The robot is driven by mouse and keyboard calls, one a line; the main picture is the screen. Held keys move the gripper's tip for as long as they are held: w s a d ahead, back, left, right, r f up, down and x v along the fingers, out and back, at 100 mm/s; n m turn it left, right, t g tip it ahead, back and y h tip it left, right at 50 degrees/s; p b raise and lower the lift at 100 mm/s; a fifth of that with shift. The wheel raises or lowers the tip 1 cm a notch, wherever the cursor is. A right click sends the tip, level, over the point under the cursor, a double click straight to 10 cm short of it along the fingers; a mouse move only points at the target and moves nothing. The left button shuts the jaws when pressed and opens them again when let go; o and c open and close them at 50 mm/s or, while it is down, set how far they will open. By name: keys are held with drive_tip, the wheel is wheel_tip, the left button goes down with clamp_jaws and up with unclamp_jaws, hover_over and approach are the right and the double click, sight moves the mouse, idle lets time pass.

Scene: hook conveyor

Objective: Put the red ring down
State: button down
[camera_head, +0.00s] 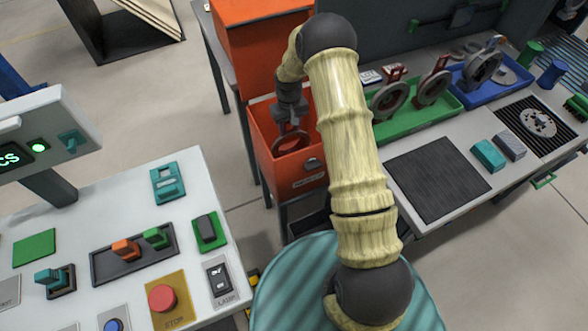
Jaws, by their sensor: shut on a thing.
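My gripper (290,122) points down into the orange bin (303,182) at the upper middle of the picture. It is shut on the red ring (275,146), which hangs just below the fingers. The ring is inside the bin's opening, between its walls. I cannot tell whether the ring touches the bin's floor. My arm's upper links cross the middle of the picture and hide part of the bin's right side.
A green tray (455,108) with grey and red ring parts and a blue tray (500,90) stand on the right bench. A dark mat (438,180) lies bare there. At left is a control panel (200,275) with a red stop button (162,297).

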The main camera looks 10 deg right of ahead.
sight(290, 132)
drive_tip(key=shift+r, duration=0.1)
drive_tip(key=shift+f+p, duration=0.55)
drive_tip(key=shift+f, duration=2.4)
drive_tip(key=shift+f+p, duration=0.4)
drive_tip(key=shift+f, duration=1.65)
drive_tip(key=shift+f, duration=0.15)
drive_tip(key=c, duration=0.8)
unclamp_jaws()
drive_tip(key=shift+c, duration=0.2)
wheel_tip(290, 132, up, 12)
drive_tip(key=shift+r+b, duration=0.1)
drive_tip(key=shift+b, duration=1.05)
